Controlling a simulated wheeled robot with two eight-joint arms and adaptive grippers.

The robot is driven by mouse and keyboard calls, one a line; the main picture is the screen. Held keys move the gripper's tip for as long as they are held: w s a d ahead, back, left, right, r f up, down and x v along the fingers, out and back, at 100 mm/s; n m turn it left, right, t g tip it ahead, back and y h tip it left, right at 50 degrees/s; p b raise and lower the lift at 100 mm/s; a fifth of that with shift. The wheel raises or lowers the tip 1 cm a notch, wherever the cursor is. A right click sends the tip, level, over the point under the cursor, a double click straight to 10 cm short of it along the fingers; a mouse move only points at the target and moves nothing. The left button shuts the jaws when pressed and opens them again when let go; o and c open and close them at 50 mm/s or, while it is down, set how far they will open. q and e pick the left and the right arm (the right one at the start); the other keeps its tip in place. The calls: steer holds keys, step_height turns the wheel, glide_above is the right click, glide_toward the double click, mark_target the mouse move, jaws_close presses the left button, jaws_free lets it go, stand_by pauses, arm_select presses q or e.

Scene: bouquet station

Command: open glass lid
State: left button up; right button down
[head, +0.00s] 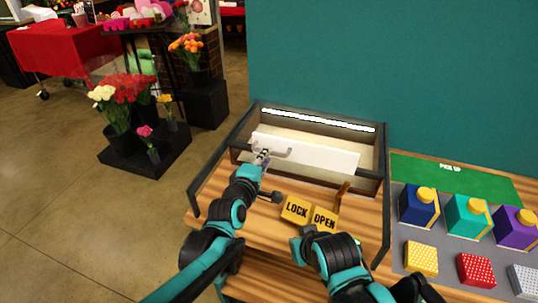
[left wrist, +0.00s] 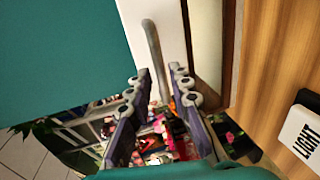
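The display case (head: 384,150) has a dark frame. A white panel (head: 325,153) crosses it and bears a grey bar handle (head: 282,153). I cannot make out the glass itself. My left gripper (head: 261,157) is at the left end of the handle. In the left wrist view the grey handle (left wrist: 152,48) runs between the two spread fingers of the left gripper (left wrist: 158,76), with room beside it, beside the white panel (left wrist: 166,18). My right gripper (head: 306,230) is low in front of the case, near the yellow LOCK block (head: 296,209) and OPEN block (head: 324,218); its fingers are unclear.
A light strip (head: 320,119) runs along the case's back. Blue, teal and purple boxes (head: 466,215) and small patterned boxes (head: 421,259) lie at the right on a grey mat. A white LIGHT block (left wrist: 301,130) shows in the left wrist view. Flower buckets stand at the left.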

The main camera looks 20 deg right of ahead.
arm_select(q)
steer(key=shift+b+x, duration=0.4)
steer(key=shift+x, duration=1.6)
jaws_close()
